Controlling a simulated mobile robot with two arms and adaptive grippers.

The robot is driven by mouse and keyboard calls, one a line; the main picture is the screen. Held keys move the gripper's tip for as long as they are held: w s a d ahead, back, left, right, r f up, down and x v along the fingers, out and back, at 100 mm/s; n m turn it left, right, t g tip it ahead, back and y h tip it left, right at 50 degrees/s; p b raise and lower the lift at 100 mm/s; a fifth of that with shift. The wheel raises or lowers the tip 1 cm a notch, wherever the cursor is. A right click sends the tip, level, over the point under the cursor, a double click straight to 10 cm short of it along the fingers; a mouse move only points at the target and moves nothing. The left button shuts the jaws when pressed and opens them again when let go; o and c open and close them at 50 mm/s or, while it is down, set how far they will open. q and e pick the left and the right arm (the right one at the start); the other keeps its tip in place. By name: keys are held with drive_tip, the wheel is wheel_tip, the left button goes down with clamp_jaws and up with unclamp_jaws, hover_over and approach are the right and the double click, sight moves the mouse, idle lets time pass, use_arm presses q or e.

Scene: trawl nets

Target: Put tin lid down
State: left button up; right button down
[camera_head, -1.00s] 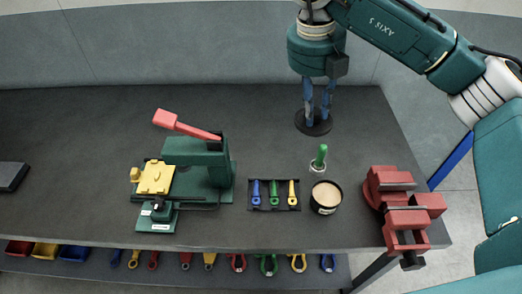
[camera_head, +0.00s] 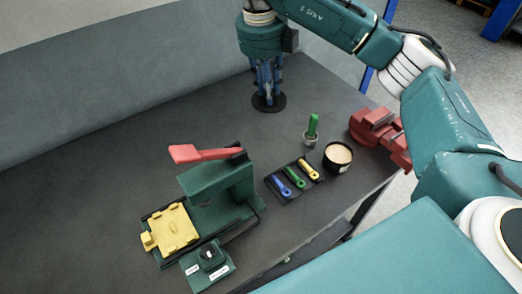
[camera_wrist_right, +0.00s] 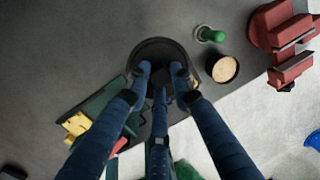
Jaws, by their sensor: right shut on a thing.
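The tin lid (camera_head: 280,103) is a round black disc at the back of the dark table, below my right gripper (camera_head: 267,92). The three blue fingers of the gripper point down and are shut on the lid. In the wrist view the lid (camera_wrist_right: 158,44) shows beyond the fingertips (camera_wrist_right: 161,74). I cannot tell whether the lid touches the table. The open black tin with beige contents (camera_head: 339,154) stands to the right and nearer; it also shows in the wrist view (camera_wrist_right: 224,69). My left gripper is not in view.
A green-handled tool (camera_head: 312,125) stands beside the tin. A black tray (camera_head: 281,196) holds blue, green and yellow tools. A red vise (camera_head: 372,127) sits at the right edge. A green press with a red lever (camera_head: 210,154) stands front left. The table around the lid is clear.

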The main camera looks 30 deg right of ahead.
wheel_tip(320, 180, down, 15)
drive_tip(key=p, duration=0.4)
drive_tip(key=shift+f, duration=0.2)
wheel_tip(320, 180, down, 4)
drive_tip(key=shift+f+p, duration=0.1)
drive_tip(key=shift+p, duration=0.55)
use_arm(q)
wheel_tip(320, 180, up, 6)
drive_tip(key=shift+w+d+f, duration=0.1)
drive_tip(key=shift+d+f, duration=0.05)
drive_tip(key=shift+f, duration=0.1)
use_arm(e)
drive_tip(key=shift+f, duration=0.15)
drive_tip(key=c, duration=1.5)
unclamp_jaws()
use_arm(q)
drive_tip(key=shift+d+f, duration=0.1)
